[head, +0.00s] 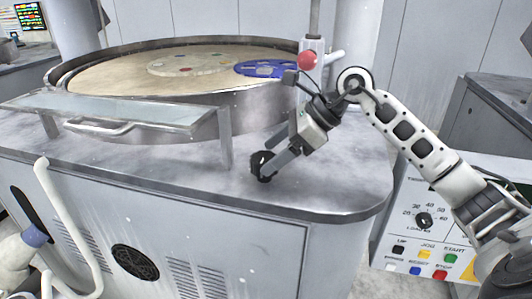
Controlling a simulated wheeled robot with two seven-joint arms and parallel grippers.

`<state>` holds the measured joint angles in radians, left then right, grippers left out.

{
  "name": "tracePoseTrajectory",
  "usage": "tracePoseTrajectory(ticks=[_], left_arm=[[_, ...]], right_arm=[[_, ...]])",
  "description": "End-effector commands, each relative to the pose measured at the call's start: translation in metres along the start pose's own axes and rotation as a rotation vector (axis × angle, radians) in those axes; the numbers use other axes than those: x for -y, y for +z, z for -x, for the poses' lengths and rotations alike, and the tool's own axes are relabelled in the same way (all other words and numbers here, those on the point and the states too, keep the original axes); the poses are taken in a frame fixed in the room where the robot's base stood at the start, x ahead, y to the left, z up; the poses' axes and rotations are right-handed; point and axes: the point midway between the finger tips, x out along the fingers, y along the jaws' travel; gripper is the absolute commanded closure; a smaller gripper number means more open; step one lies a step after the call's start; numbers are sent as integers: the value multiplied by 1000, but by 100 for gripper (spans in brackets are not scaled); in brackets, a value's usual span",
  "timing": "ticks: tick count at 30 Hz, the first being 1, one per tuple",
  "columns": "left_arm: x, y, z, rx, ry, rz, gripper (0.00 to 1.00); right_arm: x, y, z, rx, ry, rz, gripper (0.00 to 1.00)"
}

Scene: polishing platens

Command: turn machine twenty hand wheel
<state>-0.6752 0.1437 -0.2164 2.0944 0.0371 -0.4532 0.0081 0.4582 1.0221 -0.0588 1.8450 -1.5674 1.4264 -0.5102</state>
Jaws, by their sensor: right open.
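A small black round wheel (262,166) sits at the front of the grey machine top, below the round basin; I take it for the hand wheel, and part of it is hidden. My right gripper (269,150) comes in from the right and is open. Its fingers point down and left at the wheel, with one fingertip overlapping it in the picture. I cannot tell whether they touch. No number for the machine is readable. My left gripper is not in view; only pale parts of my left side show at the lower left.
A round basin (200,112) with a tan platen (110,76) stands on the machine top, a clear guard (110,108) in front. A blue disc (262,69) and a post with a red knob (307,60) are at its right. A control panel (408,245) with dial and buttons stands at the right.

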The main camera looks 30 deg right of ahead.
Motion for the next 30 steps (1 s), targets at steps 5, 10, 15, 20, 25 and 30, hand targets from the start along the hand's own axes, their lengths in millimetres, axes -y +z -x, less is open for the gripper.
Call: tracePoseTrajectory(ticks=[5, 10, 15, 20, 25, 30], left_arm=[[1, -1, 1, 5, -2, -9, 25], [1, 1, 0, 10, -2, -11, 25], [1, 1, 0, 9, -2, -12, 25], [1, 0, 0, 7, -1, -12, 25], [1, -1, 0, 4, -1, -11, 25], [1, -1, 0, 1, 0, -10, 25]], right_arm=[[0, 1, -20, 2, 0, -1, 25], [0, 0, -26, 1, -1, -1, 25], [0, 0, -26, 0, -1, 0, 25], [1, 0, -26, 0, -1, 0, 55], [1, 0, -26, 0, -2, -1, 69], [0, -1, -26, -1, -13, -12, 69]])
